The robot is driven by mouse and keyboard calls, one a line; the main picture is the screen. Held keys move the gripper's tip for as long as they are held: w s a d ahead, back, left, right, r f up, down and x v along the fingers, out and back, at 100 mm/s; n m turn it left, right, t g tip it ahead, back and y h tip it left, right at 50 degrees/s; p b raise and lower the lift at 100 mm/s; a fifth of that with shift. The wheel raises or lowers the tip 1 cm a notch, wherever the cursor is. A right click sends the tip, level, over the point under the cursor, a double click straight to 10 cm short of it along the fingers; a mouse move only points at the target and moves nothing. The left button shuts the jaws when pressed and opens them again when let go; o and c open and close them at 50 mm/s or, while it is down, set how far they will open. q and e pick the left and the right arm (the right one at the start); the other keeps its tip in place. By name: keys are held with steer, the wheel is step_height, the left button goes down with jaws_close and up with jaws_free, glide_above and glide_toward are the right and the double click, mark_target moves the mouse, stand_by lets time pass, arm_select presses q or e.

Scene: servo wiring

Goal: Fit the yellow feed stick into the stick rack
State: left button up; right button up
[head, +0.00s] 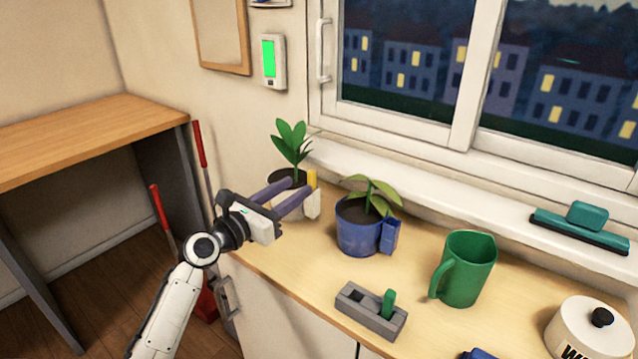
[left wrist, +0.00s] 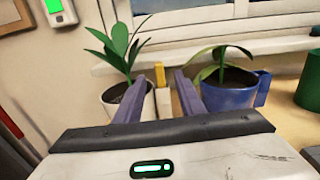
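The yellow feed stick (head: 312,179) stands upright in the white pocket (head: 313,206) on the side of the white plant pot (head: 287,212). It also shows in the left wrist view (left wrist: 160,76), between and beyond my fingers. My left gripper (head: 294,191) is open beside the white pot, its fingers pointing toward the stick. I see no grip on the stick. The stick rack (head: 366,317) is a grey slotted block on the counter, with a green stick (head: 388,303) standing at its right end. My right gripper is not in view.
A blue plant pot (head: 356,232) with a blue side pocket (head: 389,237) stands right of the white pot. A green mug (head: 465,268) and a white lidded canister (head: 590,332) stand further right. The counter between the blue pot and rack is clear.

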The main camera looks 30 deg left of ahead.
mark_target(309, 179)
arm_select(q)
steer(key=shift+w+r, duration=0.1)
steer(key=shift+w, duration=0.8)
steer(key=w, duration=0.3)
steer(key=w+b, duration=0.1)
steer(key=w, duration=0.1)
steer(key=shift+w+d+f, duration=0.2)
steer(key=shift+w+f, duration=0.05)
steer(key=shift+w, duration=0.1)
jaws_close()
